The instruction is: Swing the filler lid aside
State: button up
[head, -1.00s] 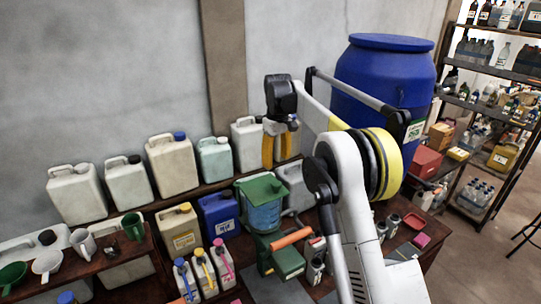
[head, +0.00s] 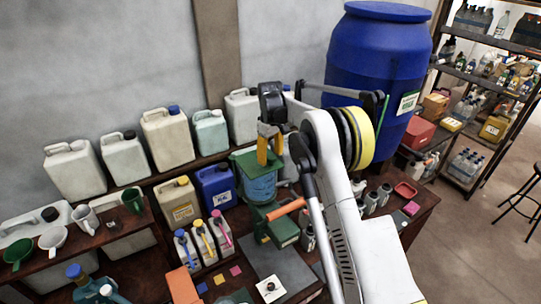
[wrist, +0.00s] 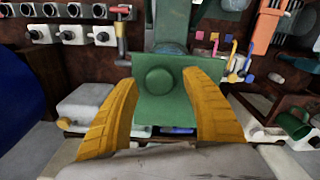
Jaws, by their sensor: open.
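The green filler lid (head: 243,160) lies over the top of the blue-tinted filler tank (head: 262,187), which stands on a green body with an orange handle (head: 287,211). In the wrist view the lid (wrist: 180,105) fills the middle, with a round raised knob (wrist: 158,80) on it. My gripper (head: 270,158) is open, its yellow fingers pointing down at the lid. In the wrist view the fingers of my gripper (wrist: 160,79) spread to either side of the knob. I cannot tell whether they touch the lid. The fingers hide part of the lid in the head view.
A blue canister (head: 215,187) and a beige canister (head: 178,204) stand left of the filler. Several pale jugs line the shelf behind. Small bottles with coloured caps (head: 202,242) stand in front left. A large blue barrel (head: 378,70) is at the back right.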

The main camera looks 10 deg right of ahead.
grip_shut()
jog(key=shift+s, duration=0.15)
